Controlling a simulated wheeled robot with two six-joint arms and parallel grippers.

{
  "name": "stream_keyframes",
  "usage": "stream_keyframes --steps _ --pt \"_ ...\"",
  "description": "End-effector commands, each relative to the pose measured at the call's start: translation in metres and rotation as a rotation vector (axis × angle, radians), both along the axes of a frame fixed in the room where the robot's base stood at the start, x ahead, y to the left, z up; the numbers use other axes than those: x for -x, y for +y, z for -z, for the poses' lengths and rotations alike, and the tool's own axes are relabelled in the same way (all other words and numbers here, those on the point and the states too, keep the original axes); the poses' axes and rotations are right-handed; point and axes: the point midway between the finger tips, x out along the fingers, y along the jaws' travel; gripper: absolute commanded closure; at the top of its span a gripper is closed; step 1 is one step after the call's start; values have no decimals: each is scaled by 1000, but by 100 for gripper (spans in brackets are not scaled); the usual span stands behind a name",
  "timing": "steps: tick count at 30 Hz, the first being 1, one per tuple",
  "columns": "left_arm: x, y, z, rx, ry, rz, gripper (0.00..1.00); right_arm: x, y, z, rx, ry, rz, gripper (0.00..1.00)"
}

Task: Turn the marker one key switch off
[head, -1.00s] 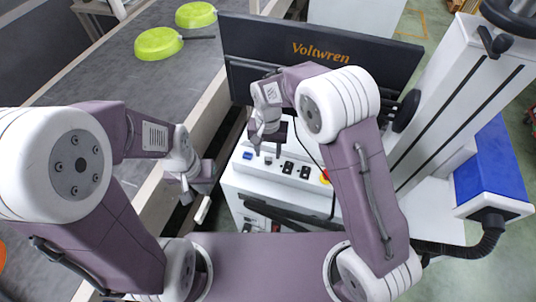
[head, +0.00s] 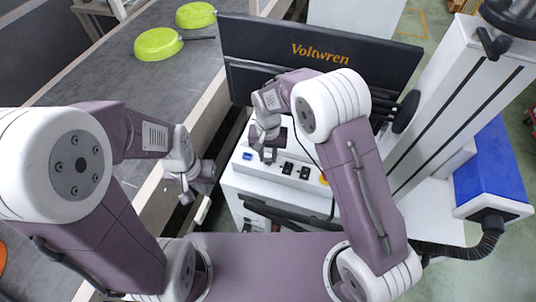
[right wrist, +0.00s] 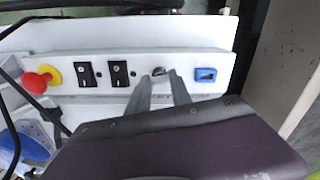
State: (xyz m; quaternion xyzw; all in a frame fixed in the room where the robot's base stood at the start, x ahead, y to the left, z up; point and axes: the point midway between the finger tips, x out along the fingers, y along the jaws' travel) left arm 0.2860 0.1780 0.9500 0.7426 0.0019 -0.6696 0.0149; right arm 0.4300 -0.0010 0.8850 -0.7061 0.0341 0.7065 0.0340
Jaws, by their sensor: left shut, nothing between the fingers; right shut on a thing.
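The key switch (right wrist: 159,71) is a small dark metal knob on the white control panel, between the blue module and the black switches. My right gripper (right wrist: 160,82) has its two grey fingers on either side of it, shut on the key switch. In the head view my right gripper (head: 269,158) points down at the panel and hides most of the switch. The key's exact angle is too small to tell. My left gripper (head: 188,194) is shut and empty, beside the conveyor's edge, left of the white cabinet.
The panel (right wrist: 215,85) also bears a blue module (right wrist: 205,74), two black switches (right wrist: 119,73) and a red emergency stop on yellow (right wrist: 38,80). A dark "Voltwren" board (head: 320,55) stands behind.

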Motion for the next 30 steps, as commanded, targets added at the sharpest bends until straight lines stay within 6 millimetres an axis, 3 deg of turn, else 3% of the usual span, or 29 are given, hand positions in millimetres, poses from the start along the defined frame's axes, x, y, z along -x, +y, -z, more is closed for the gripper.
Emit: stream_keyframes --steps 30 --pt "0 0 -41 0 0 0 100 -1 0 -3 0 -4 -886 100"
